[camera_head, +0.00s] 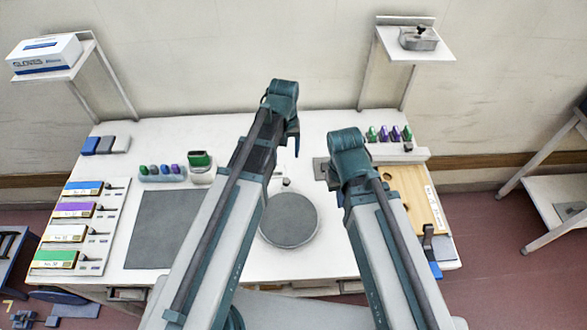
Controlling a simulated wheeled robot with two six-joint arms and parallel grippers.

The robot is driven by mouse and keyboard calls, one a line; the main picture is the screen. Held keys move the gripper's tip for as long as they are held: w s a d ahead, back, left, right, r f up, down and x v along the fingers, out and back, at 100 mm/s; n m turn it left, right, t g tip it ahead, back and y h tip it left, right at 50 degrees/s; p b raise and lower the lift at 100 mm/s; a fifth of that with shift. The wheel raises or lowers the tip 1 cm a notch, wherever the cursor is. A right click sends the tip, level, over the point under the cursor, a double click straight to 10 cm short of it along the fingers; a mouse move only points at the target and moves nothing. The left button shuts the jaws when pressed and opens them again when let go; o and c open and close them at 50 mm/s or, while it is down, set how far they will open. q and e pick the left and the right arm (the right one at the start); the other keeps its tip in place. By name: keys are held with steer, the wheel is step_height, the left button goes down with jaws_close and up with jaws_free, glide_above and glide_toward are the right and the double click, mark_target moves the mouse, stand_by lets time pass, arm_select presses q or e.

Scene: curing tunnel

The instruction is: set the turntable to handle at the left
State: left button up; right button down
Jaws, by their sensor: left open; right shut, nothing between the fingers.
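The turntable (290,222) is a round dark grey disc on the white table, between my two arms. A small pale knob-like part (286,182) shows at its back edge, which looks like the handle; my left arm partly covers the disc's left side. My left gripper (294,142) hangs from the end of the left arm, behind the turntable and above the table; it is open and its fingers show only in part. My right gripper (335,178) is to the right of and behind the turntable, mostly hidden by its own arm; it is shut and empty.
A dark grey mat (164,228) lies left of my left arm. A rack of colored pieces (162,172) and a green-topped container (200,166) stand behind it. A wooden board (412,195) lies right of my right arm. Two raised shelves (410,48) stand at the back corners.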

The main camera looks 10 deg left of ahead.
mark_target(286, 180)
arm_select(q)
steer(key=f+b, duration=1.4)
steer(key=shift+s, duration=0.2)
arm_select(e)
step_height(286, 180, down, 14)
steer(key=shift+s+r, duration=0.1)
steer(key=shift+s, duration=0.05)
arm_select(q)
steer(key=shift+r, duration=0.1)
steer(key=shift+c, duration=0.3)
jaws_close()
